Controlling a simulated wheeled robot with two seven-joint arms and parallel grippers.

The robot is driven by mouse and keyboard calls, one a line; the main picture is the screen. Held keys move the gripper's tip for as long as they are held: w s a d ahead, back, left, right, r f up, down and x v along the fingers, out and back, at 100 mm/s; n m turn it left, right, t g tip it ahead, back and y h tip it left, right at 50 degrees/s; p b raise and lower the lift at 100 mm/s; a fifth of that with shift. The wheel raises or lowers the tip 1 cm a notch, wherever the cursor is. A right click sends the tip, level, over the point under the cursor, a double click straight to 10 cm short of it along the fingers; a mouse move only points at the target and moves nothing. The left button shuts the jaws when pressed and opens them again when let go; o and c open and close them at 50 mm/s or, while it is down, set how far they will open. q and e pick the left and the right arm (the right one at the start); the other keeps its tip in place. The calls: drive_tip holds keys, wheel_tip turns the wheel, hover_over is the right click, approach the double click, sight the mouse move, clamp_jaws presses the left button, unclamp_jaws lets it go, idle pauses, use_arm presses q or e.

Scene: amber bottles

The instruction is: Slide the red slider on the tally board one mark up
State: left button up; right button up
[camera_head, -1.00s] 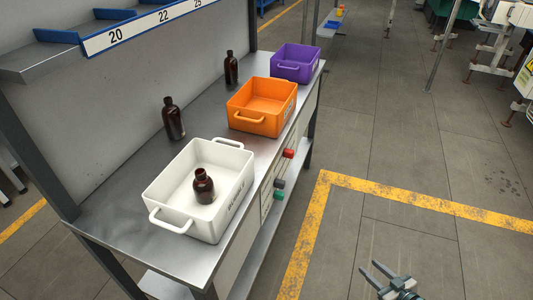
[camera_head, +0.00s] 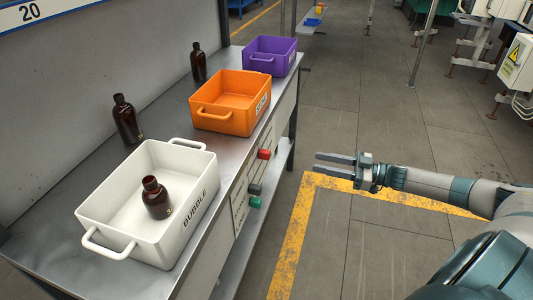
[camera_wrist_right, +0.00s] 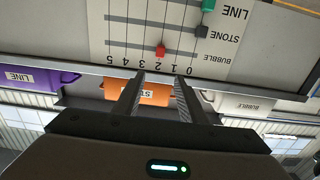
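The tally board (camera_head: 239,207) is on the front side of the bench. It fills the top of the right wrist view (camera_wrist_right: 130,13), upside down, with numbers 0 to 5 and rows BUBBLE, STONE and LINE. The red slider (camera_head: 264,154) is in the BUBBLE row; in the wrist view (camera_wrist_right: 160,51) it sits near the 2. The grey slider (camera_head: 255,189) and green slider (camera_head: 255,203) are near the 0 end. My right gripper (camera_head: 318,163) is open and empty, to the right of the red slider and apart from it. My left gripper is out of view.
A white crate (camera_head: 190,160) marked BUBBLE holds an amber bottle (camera_head: 156,198). An orange crate (camera_head: 225,120) and a purple crate (camera_head: 288,62) stand farther back. Two more bottles stand behind (camera_head: 127,120), (camera_head: 198,62).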

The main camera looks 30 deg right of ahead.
sight(264, 154)
drive_tip(key=shift+w, duration=0.15)
drive_tip(key=x, duration=1.7)
drive_tip(key=shift+w, duration=0.1)
drive_tip(key=shift+f, duration=0.1)
clamp_jaws()
